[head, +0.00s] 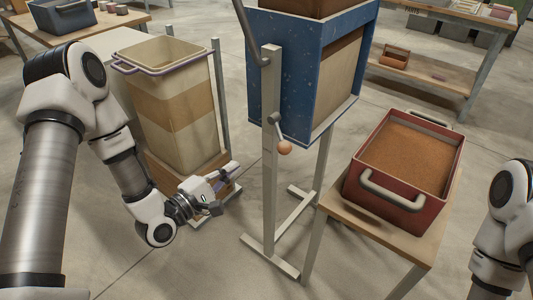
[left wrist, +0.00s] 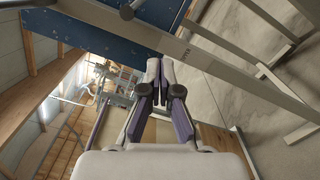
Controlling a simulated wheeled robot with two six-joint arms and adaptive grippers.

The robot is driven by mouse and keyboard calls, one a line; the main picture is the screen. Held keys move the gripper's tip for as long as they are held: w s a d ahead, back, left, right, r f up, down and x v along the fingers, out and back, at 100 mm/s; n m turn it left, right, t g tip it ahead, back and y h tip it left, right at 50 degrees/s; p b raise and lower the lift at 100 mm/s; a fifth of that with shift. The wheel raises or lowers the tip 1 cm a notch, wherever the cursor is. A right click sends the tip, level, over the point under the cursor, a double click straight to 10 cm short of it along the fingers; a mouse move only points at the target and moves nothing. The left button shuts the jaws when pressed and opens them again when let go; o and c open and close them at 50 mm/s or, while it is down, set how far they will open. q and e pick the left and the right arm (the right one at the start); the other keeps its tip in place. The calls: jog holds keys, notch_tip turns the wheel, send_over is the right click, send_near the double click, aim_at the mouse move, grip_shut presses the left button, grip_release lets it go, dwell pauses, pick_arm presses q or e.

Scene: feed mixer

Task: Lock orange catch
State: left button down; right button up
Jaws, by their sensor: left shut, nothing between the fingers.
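A short grey lever with an orange ball knob (head: 284,147) hangs from the upright metal post (head: 270,170) beside the blue hopper; it is the only orange catch-like part I see. It points down and slightly right. My left gripper (head: 226,178) is shut and empty, to the left of the post and lower in the picture than the knob, apart from it. Its closed fingers (left wrist: 164,82) also show in the left wrist view, with the blue panel beyond. Only part of my right arm shows at the right edge; its gripper is out of view.
The blue hopper (head: 290,75) stands on metal legs. A tall cream bin (head: 165,125) stands left, close to my left arm. A red tub (head: 370,205) of brown feed sits on a wooden bench (head: 345,225) at right. Bare floor lies between.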

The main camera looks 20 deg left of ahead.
aim_at(280, 135)
pick_arm(q)
jog(key=w+d+r, duration=0.1)
jog(key=w+d, duration=0.6)
jog(key=shift+r, duration=0.3)
pick_arm(e)
jog(key=shift+f, duration=0.3)
jog(key=shift+s, duration=0.1)
pick_arm(q)
jog(key=shift+r+n, duration=0.15)
jog(key=shift+n, duration=0.25)
pick_arm(e)
jog(key=shift+s+d+r, duration=0.15)
jog(key=shift+s+r, duration=0.2)
jog(key=shift+s, duration=0.35)
